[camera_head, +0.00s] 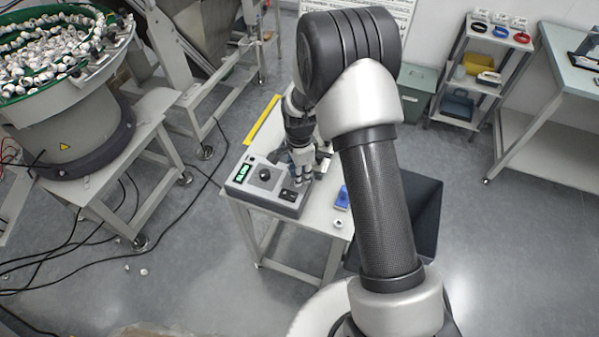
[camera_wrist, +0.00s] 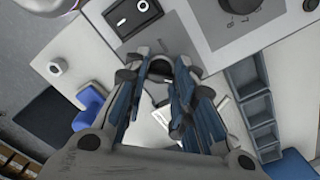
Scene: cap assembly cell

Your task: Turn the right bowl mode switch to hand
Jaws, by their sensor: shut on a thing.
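The grey control box (camera_head: 258,192) lies on a small table, with a lit green display (camera_head: 242,172), a black round knob (camera_head: 265,174) and a black rocker switch (camera_head: 288,195). My gripper (camera_head: 301,180) points down at the right end of the box, just behind the rocker. In the wrist view, my gripper (camera_wrist: 158,72) is shut on a small dark thing at the panel, apparently the mode switch. The fingers mostly hide it, so its setting cannot be read. The rocker (camera_wrist: 133,12) and a marked dial plate (camera_wrist: 238,22) show above the fingers there.
A blue object (camera_head: 342,198) and a small white cap (camera_head: 339,222) lie on the table right of the box. Blue bins (camera_wrist: 255,105) show at the right of the wrist view. A bowl feeder (camera_head: 70,110) full of caps stands at the left. Cables cross the floor.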

